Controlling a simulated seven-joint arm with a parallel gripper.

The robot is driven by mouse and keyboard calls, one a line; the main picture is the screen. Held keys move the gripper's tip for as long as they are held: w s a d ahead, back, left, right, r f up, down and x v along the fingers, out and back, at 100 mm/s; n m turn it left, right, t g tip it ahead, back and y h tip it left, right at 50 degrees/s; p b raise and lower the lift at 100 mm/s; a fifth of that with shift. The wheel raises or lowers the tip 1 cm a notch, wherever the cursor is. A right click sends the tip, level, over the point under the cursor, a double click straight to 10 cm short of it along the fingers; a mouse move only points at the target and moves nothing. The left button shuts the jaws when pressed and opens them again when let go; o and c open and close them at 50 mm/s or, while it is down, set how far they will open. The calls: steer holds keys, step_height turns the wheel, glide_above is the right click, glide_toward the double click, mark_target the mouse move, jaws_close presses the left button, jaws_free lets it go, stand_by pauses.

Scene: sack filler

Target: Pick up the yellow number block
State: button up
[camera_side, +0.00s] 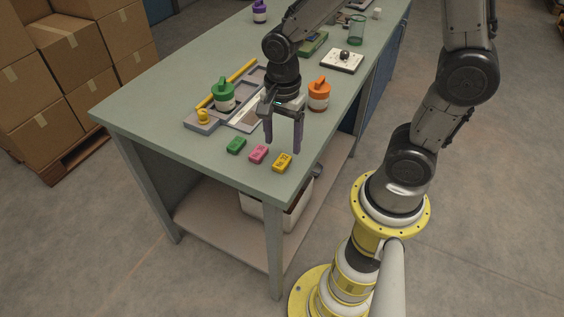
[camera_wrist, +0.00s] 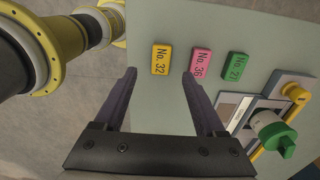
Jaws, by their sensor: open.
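The yellow number block (camera_side: 282,162) lies flat near the table's front right edge in the side view. In the wrist view the yellow block (camera_wrist: 161,60) reads "No. 32" and shows beyond the fingertips, between their lines. My gripper (camera_side: 284,145) is open and empty, pointing down above the table close to the yellow block. The wrist view shows its two dark fingers (camera_wrist: 160,72) spread apart. A pink block (camera_side: 258,154), "No. 36" in the wrist view (camera_wrist: 201,63), lies beside the yellow one. A green block (camera_side: 236,145) lies beyond the pink one.
An orange-topped container (camera_side: 319,94) stands to the right. The table's front edge is close to the blocks.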

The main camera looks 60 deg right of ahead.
mark_target(282, 161)
steer(key=shift+f, duration=2.95)
jaws_close()
